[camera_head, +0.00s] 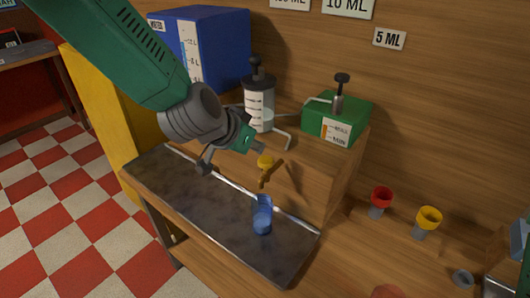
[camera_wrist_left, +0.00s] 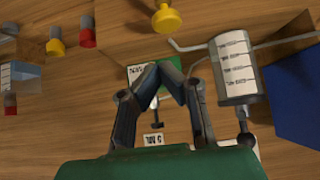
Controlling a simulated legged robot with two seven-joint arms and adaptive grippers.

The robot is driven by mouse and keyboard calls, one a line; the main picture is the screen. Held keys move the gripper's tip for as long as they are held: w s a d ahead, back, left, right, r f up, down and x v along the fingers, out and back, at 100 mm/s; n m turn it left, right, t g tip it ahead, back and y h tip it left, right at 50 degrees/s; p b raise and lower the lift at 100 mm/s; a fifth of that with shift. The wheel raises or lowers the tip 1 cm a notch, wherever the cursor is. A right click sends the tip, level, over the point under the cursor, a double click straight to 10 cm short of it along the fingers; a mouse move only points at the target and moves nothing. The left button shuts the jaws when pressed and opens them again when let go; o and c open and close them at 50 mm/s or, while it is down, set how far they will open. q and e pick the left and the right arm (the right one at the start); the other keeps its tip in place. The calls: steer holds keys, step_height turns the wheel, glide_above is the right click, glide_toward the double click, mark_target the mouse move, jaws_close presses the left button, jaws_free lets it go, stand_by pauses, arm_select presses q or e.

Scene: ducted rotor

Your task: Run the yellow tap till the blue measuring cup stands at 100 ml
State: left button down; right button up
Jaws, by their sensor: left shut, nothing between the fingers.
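The yellow tap (camera_head: 265,161) has a round yellow knob and a brownish spout on the front of the wooden stand. It also shows at the top of the left wrist view (camera_wrist_left: 166,19). The blue measuring cup (camera_head: 262,216) stands on the dark counter below the tap; its level and marks are too small to read. My left gripper (camera_head: 253,145) is just above and left of the tap knob, apart from it as far as I can tell. In the left wrist view its fingers (camera_wrist_left: 163,76) are closed together with nothing between them. My right gripper is not seen.
The dark counter (camera_head: 195,200) is clear left of the cup.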

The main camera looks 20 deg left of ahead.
arm_select(q)
steer(key=shift+v, duration=1.95)
steer(key=shift+w, duration=0.1)
